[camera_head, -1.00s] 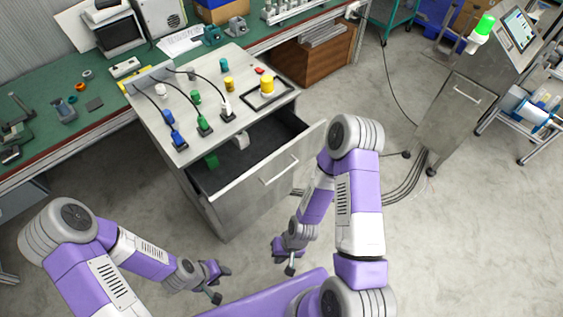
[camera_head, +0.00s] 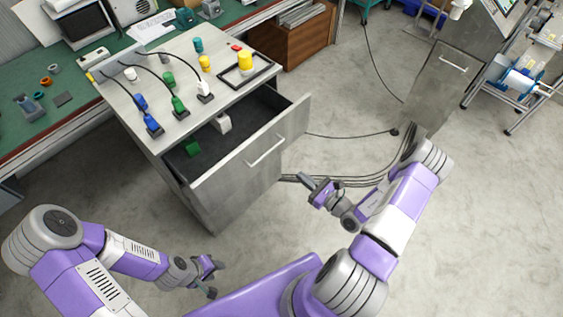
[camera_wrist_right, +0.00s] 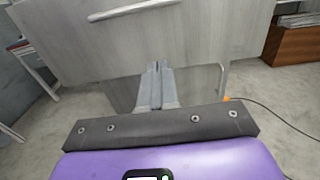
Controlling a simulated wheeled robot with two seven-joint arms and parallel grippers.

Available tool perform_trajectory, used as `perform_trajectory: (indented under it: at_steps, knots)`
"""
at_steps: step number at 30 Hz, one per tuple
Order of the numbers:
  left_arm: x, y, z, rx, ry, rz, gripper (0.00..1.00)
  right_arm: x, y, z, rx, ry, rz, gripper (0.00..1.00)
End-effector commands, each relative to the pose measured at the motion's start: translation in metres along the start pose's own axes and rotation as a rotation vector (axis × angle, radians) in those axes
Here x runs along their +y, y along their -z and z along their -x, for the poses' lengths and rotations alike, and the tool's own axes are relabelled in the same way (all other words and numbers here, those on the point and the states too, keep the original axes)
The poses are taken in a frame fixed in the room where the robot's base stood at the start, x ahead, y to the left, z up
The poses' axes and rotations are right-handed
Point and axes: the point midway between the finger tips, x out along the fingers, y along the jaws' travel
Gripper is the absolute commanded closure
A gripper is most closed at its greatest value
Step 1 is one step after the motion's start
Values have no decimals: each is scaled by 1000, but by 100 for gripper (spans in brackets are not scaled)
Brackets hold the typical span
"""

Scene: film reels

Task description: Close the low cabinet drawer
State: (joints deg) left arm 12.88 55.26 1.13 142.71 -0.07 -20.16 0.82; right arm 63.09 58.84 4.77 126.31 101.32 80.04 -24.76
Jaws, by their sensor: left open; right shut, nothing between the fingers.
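The low cabinet (camera_head: 212,197) stands below and ahead of me. Its top drawer (camera_head: 247,163) is pulled out, with a white bar handle (camera_head: 266,152) on its front. My left gripper (camera_head: 214,277) is open and empty, low on the left, away from the cabinet.
The cabinet top (camera_head: 215,105) holds cabled plugs, coloured cylinders and a black frame. A green workbench (camera_head: 75,123) runs behind it. Black cables (camera_head: 345,181) lie on the floor to the right, near a grey metal cabinet (camera_head: 437,90). The floor in front is clear.

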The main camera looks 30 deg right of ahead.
Motion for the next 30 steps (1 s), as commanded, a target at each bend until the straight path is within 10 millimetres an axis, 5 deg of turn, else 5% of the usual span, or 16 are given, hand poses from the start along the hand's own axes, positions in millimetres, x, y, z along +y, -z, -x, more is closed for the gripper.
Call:
perform_trajectory:
  at_steps: [18, 30]
  knots:
    - [-6, 1, -17, 0, 0, 0, 57, -2, 0, -112, -4, 5, 0, 100]
    - [-8, 1, -21, 0, 0, 0, 57, -2, -1, -138, -2, 6, -1, 100]
